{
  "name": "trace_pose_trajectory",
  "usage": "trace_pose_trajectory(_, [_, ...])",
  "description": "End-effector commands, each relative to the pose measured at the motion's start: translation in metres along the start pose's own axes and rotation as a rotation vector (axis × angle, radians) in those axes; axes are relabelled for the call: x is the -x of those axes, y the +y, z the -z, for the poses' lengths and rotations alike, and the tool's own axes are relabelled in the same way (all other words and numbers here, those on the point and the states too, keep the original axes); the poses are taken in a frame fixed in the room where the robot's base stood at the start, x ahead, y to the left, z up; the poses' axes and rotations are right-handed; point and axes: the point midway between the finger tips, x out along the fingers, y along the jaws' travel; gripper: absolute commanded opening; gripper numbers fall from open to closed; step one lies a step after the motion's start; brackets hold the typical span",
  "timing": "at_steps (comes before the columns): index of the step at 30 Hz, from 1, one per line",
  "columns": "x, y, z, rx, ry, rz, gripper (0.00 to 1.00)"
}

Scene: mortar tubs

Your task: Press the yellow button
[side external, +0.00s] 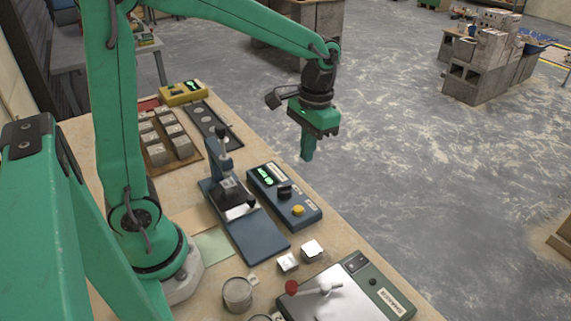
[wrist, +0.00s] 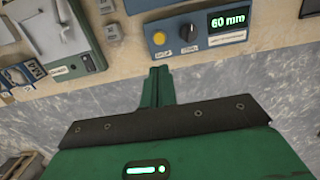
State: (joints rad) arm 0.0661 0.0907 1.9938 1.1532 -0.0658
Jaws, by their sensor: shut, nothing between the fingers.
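The yellow button (side external: 298,210) sits on the top of a blue control box (side external: 312,217) near the table's right edge, with a dark knob (side external: 284,192) and a green lit display beside it. In the wrist view the yellow button (wrist: 160,38) shows left of the knob, and the display reads 60 mm (wrist: 228,22). My gripper (side external: 307,155) is shut and empty, pointing down, above and beyond the box in the side view. In the wrist view its fingertips (wrist: 160,72) lie just below the box's near edge, apart from the button.
A blue press (side external: 228,188) stands left of the box. Metal cubes (side external: 288,262) and a machine with a red-knobbed lever (side external: 340,297) are in front. A tray of blocks (side external: 170,137) and a yellow device (side external: 183,93) lie farther back. Open floor lies right of the table.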

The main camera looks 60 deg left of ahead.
Motion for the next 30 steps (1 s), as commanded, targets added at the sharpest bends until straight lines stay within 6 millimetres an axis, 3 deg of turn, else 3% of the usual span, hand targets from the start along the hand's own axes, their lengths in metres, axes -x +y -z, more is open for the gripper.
trace_pose_trajectory(14, [-0.013,0.000,0.000,0.000,-0.001,0.000,0.00])
trace_pose_trajectory(30, [-0.089,0.000,-0.001,0.000,-0.004,0.000,0.00])
